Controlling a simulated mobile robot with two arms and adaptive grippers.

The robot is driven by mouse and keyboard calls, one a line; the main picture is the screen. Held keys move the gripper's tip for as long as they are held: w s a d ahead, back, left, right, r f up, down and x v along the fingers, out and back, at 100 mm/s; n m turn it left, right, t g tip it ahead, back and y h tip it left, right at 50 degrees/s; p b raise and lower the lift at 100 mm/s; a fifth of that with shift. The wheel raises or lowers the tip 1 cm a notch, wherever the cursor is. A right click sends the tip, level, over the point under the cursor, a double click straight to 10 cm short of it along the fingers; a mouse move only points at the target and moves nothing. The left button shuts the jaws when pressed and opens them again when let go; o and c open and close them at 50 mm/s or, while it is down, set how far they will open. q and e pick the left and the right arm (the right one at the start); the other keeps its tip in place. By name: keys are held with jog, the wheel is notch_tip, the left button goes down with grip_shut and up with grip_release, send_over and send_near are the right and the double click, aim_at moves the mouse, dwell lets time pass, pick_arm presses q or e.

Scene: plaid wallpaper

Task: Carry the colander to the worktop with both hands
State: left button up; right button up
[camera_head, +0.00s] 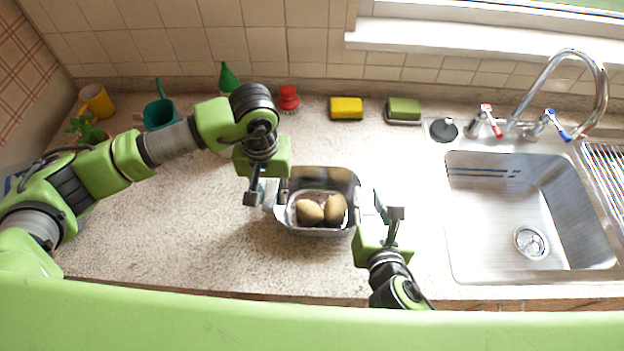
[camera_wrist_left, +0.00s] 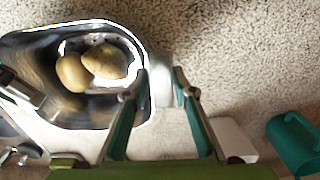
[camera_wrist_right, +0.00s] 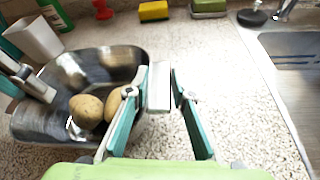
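A shiny metal colander (camera_head: 322,180) stands on the pale speckled worktop (camera_head: 180,225), left of the sink, with two brown potatoes (camera_head: 310,211) (camera_head: 335,205) inside. My left gripper (camera_head: 266,197) is at its left side; in the left wrist view the two fingers stand apart with the colander's flat handle (camera_wrist_left: 162,85) between them. My right gripper (camera_head: 382,205) is at the right side; in the right wrist view its fingers stand apart on either side of the other handle (camera_wrist_right: 160,88). Small gaps seem to show beside the handles, though exact contact is hard to see.
The steel sink (camera_head: 530,215) with its tap (camera_head: 560,90) lies to the right. The left front worktop is clear.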

pick_arm(q)
jog(key=shift+o, duration=1.3)
jog(key=shift+a, duration=0.15)
pick_arm(e)
jog(key=shift+o, duration=1.3)
jog(key=shift+d, duration=0.15)
pick_arm(q)
jog(key=shift+r, duration=0.15)
pick_arm(e)
jog(key=shift+s, duration=0.3)
pick_arm(q)
notch_tip(320, 180, up, 12)
pick_arm(e)
jog(key=a+v, duration=0.1)
jog(key=v, duration=1)
jog(key=shift+s+d+r, duration=0.15)
jog(key=shift+d+r, duration=0.05)
jog(key=shift+d, duration=0.25)
